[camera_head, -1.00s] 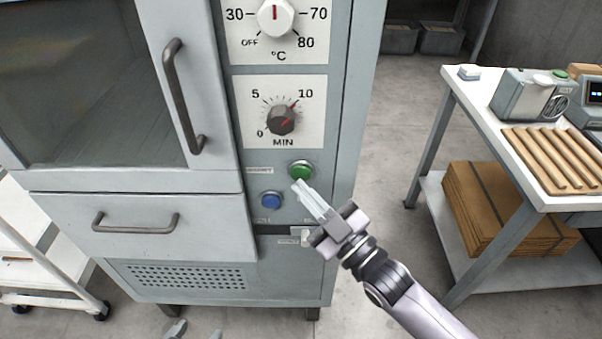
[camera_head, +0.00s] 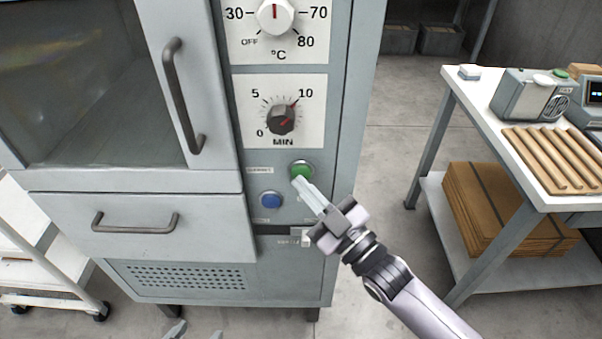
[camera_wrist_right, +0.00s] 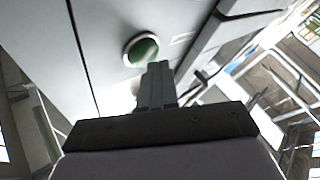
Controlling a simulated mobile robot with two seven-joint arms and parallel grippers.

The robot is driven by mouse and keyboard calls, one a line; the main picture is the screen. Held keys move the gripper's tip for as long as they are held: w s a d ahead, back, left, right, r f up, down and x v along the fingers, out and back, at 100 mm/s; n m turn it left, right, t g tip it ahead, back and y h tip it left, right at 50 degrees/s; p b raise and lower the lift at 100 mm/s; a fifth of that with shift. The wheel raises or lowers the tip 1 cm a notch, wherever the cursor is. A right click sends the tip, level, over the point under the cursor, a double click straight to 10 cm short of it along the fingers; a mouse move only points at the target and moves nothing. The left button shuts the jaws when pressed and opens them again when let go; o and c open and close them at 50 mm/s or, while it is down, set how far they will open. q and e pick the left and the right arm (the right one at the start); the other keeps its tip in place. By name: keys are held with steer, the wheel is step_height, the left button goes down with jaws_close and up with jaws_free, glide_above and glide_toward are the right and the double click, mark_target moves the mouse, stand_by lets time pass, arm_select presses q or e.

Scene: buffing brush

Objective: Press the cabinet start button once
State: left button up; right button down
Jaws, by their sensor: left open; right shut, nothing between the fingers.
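The grey cabinet (camera_head: 290,276) stands in front of me with a control panel on its right side. A green button (camera_head: 301,168) sits below the minute dial, with a blue button (camera_head: 270,200) lower left of it. My right gripper (camera_head: 298,184) is shut and empty, its fingertips just below the green button. In the right wrist view the green button (camera_wrist_right: 141,50) is just beyond the fingertips (camera_wrist_right: 158,66); I cannot tell whether they touch. My left gripper (camera_head: 195,331) shows only its fingertips at the bottom edge, open, low in front of the cabinet.
A temperature knob (camera_head: 276,15) and a minute dial (camera_head: 281,119) are above the buttons. A door handle (camera_head: 183,96) and a drawer handle (camera_head: 135,224) stick out. A table (camera_head: 492,95) with a rack and machines stands right. Bare floor lies between.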

steer(key=shift+w, duration=0.5)
stand_by(0.4)
steer(key=shift+s, duration=0.1)
steer(key=shift+s+p, duration=0.35)
steer(key=shift+s, duration=0.5)
steer(key=s+p, duration=0.2)
steer(key=s, duration=0.3)
stand_by(0.3)
stand_by(0.7)
